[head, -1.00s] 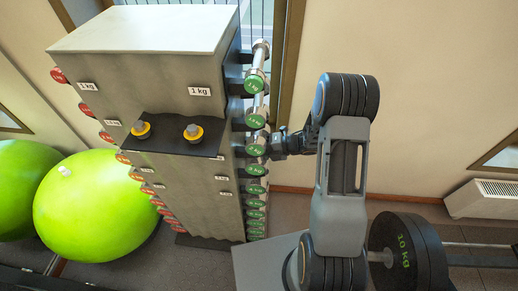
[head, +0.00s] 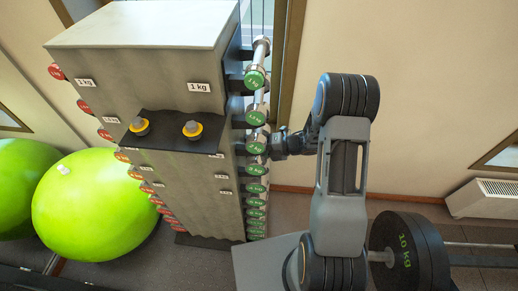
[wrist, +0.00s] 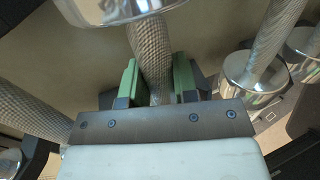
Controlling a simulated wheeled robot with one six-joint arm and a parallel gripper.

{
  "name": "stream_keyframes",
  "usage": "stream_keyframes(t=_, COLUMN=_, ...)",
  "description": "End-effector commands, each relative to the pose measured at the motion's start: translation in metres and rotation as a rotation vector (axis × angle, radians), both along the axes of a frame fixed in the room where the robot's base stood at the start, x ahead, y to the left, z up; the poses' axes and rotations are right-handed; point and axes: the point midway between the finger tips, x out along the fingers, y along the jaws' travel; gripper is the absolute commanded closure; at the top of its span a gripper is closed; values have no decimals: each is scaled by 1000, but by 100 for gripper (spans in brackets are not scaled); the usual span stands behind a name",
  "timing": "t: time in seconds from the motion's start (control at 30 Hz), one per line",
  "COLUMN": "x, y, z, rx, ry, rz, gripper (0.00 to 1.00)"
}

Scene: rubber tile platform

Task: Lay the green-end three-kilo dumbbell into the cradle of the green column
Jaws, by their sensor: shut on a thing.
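The green column is the right-hand row of green-ended dumbbells on the rack (head: 175,185), with silver handles and white lettering too small to read surely. My gripper (wrist: 157,85) is shut on a knurled metal handle (wrist: 150,50), one green finger on each side in the wrist view. In the head view my gripper (head: 276,145) reaches from the right to the green-end dumbbell (head: 256,146) third from the top. That dumbbell lies in line with the column; I cannot tell whether it touches its cradle. Its weight mark is not clearly readable.
Other green-ended dumbbells sit close above (head: 256,117) and below (head: 256,170). Two yellow-and-grey knobs (head: 191,129) stand on a black shelf. Red-ended dumbbells line the left side. A green ball (head: 95,205) and a 10 kg barbell (head: 410,250) flank the rack.

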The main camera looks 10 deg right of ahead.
Motion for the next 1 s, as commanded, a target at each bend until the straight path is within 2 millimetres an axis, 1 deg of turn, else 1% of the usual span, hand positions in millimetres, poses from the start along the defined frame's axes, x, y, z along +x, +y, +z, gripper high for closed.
stream_keyframes(t=0.03, x=2, y=0, z=4, rx=6, ry=-11, rz=0, gripper=100)
stream_keyframes(t=0.7, x=2, y=0, z=-7, rx=4, ry=-9, rz=0, gripper=100)
stream_keyframes(t=0.73, x=2, y=0, z=-7, rx=3, ry=-9, rz=0, gripper=70)
stream_keyframes(t=1.0, x=2, y=-2, z=-9, rx=4, ry=-1, rz=0, gripper=44)
